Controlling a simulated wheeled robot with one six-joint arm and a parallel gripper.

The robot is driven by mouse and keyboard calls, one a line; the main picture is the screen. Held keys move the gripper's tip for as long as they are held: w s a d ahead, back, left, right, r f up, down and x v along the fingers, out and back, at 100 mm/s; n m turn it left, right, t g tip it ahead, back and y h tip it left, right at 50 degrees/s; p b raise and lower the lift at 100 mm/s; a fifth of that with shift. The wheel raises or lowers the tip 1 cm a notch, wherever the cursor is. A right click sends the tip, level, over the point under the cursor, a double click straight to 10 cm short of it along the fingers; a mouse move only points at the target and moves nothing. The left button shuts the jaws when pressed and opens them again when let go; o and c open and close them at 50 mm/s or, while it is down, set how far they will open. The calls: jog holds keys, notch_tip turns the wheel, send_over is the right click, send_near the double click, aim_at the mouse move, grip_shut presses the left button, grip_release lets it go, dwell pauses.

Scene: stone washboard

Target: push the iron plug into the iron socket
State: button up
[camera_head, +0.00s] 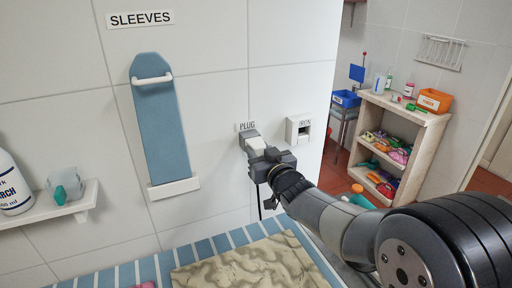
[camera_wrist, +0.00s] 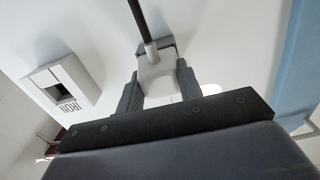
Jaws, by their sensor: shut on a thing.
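The iron plug (camera_wrist: 160,75) is a pale block with a grey collar and a dark cord, seen at the top centre of the wrist view. My gripper (camera_wrist: 158,92) is shut on it, one dark finger on each side. In the head view my gripper (camera_head: 262,156) holds the plug (camera_head: 256,143) at the wall, just below the PLUG label. A grey clip (camera_wrist: 170,44) sits around the plug's collar; I cannot tell whether the plug is still seated in it. The iron socket (camera_head: 299,129), a white box with a dark slot, is to the right, also in the wrist view (camera_wrist: 63,83).
A blue sleeve board (camera_head: 160,115) hangs on the wall at the left. A shelf (camera_head: 70,206) with a starch bottle is at the far left. A striped counter with a stone slab (camera_head: 255,262) lies below. The tiled wall between plug and socket is clear.

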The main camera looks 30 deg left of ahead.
jog(key=c, duration=0.5)
jog(key=shift+c, duration=0.2)
jog(key=shift+d, duration=0.1)
jog(key=shift+b+v, duration=0.95)
jog(key=shift+v, duration=2.25)
